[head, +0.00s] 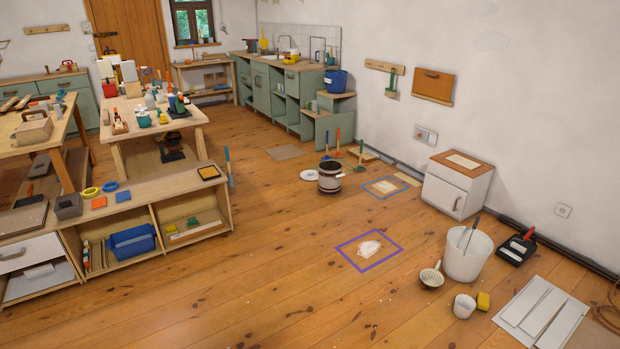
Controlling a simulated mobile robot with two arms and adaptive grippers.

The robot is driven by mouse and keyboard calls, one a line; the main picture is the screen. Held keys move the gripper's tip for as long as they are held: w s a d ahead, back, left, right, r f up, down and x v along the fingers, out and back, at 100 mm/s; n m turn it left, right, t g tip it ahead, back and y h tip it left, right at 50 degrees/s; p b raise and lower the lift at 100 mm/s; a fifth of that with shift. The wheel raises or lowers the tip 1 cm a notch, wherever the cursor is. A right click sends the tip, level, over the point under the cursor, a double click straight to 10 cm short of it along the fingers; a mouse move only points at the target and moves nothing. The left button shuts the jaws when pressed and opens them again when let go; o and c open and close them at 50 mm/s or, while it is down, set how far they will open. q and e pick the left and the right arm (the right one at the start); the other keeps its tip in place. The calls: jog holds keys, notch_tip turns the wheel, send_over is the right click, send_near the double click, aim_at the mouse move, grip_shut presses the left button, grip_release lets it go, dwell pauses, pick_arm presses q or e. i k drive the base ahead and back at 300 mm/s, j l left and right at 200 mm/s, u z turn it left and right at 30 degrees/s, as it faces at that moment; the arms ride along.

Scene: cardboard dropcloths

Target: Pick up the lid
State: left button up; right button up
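A flat white round disc (310,175), which looks like a lid, lies on the wooden floor in the middle of the room. Just right of it stands a dark open bucket (330,180) with a lighter band, and the two look nearly touching. Neither of my grippers shows in the head view.
A purple square outline (345,243) with a white patch and a blue outline (370,190) mark the floor. A white bucket (465,262), sieve (431,277) and white cabinet (447,198) stand at right. Low shelf (150,190) at left.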

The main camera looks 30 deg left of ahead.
aim_at(311, 174)
jog(key=i+j+u, duration=0.75)
jog(key=i+u, duration=0.6)
jog(key=i, duration=2.05)
jog(key=i+z, duration=0.1)
jog(key=i, duration=1)
jog(key=i+j+z, duration=0.1)
jog(key=i, duration=1)
jog(key=j, duration=0.1)
